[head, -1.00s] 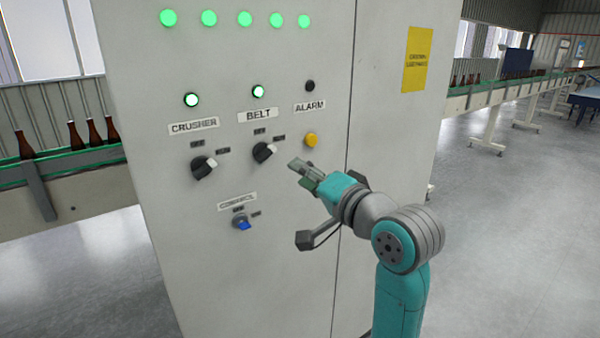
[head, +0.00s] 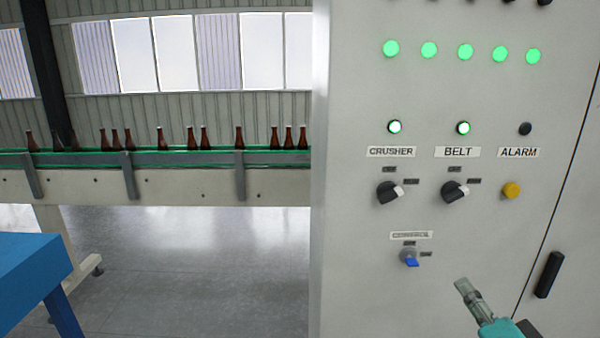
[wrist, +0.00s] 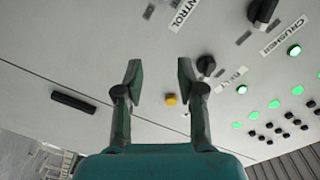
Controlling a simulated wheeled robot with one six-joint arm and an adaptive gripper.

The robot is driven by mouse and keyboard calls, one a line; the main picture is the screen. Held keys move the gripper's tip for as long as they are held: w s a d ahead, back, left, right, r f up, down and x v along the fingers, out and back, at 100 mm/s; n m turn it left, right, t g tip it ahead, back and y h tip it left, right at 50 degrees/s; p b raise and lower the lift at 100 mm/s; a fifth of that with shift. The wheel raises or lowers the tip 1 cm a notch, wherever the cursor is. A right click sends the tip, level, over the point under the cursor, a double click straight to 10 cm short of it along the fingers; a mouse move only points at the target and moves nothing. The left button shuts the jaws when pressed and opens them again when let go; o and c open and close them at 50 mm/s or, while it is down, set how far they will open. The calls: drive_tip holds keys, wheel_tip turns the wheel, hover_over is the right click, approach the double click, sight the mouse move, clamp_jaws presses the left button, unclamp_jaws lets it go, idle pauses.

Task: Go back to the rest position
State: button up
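My gripper (head: 463,287) shows at the bottom right of the head view, in front of the grey control cabinet (head: 352,290) and below its controls. In the wrist view my gripper (wrist: 160,76) is open, with two separate fingers and nothing between them. The cabinet face (wrist: 110,50) fills most of that view. The yellow button (wrist: 171,99) shows beyond the fingers; no contact with the cabinet is visible. Most of my arm is outside the head view.
The cabinet carries a crusher knob (head: 389,192), a belt knob (head: 455,192), a blue control switch (head: 410,258) and a black handle (head: 548,275). A bottle conveyor (head: 180,187) stands left. A blue table (head: 35,265) is at lower left. Floor between them is clear.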

drive_tip(key=s+a+f+n+g, duration=0.15)
drive_tip(key=s+a+f, duration=0.25)
drive_tip(key=s+f, duration=0.55)
drive_tip(key=s+a+f+n, duration=0.3)
drive_tip(key=s+f, duration=0.4)
drive_tip(key=f, duration=0.5)
drive_tip(key=s+a+f+n, duration=0.1)
drive_tip(key=s+n, duration=0.1)
drive_tip(key=s, duration=0.5)
drive_tip(key=s+a+f+n+g, duration=0.1)
drive_tip(key=s+a+n, duration=0.1)
drive_tip(key=s, duration=0.6)
drive_tip(key=s+a+f+n, duration=0.1)
drive_tip(key=s+n, duration=0.2)
drive_tip(key=s, duration=0.5)
drive_tip(key=shift+s+a+f+y, duration=0.15)
drive_tip(key=shift+a+f+y, duration=0.1)
drive_tip(key=shift+a+y, duration=0.1)
